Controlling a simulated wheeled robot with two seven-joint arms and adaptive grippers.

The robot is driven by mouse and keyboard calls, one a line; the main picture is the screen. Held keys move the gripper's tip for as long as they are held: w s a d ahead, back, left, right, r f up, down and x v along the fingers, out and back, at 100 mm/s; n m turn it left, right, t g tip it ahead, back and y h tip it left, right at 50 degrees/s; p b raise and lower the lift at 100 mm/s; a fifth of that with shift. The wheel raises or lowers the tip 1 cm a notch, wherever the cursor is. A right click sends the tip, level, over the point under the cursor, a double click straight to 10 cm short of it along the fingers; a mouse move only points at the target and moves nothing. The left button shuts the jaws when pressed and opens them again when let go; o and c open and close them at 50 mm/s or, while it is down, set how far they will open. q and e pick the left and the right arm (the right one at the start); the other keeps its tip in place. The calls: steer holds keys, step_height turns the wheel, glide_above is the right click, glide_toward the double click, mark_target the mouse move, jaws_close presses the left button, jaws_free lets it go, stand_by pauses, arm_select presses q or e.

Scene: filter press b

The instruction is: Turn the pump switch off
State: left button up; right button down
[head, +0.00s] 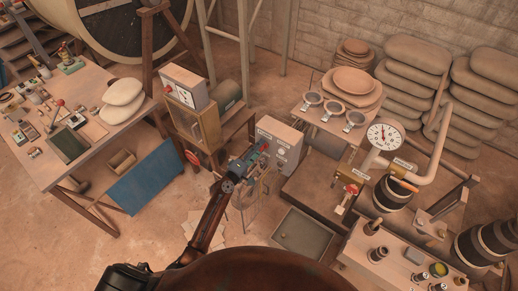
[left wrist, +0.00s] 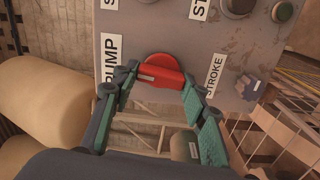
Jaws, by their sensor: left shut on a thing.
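The pump switch is a red rotary knob (left wrist: 160,72) on a grey control box (left wrist: 225,50), beside the label PUMP. Its raised red handle bar lies across the knob, between the fingertips of my left gripper (left wrist: 157,84). The gripper is shut on the knob, one finger at each side. In the head view, the control box (head: 285,139) stands at the centre and my left gripper (head: 258,155) reaches its front face. The knob is mostly hidden there by the gripper. My right gripper is in neither view.
A workbench (head: 88,150) with tools and sacks is farther left. Grey buttons (left wrist: 283,12) sit near the knob.

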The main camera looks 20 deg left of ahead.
arm_select(q)
steer(key=shift+n, duration=0.6)
steer(key=o, duration=1.2)
steer(key=shift+c, duration=0.2)
steer(key=shift+s+a, duration=0.1)
steer(key=v, duration=1.1)
steer(key=shift+s, duration=0.4)
steer(key=shift+a, duration=0.1)
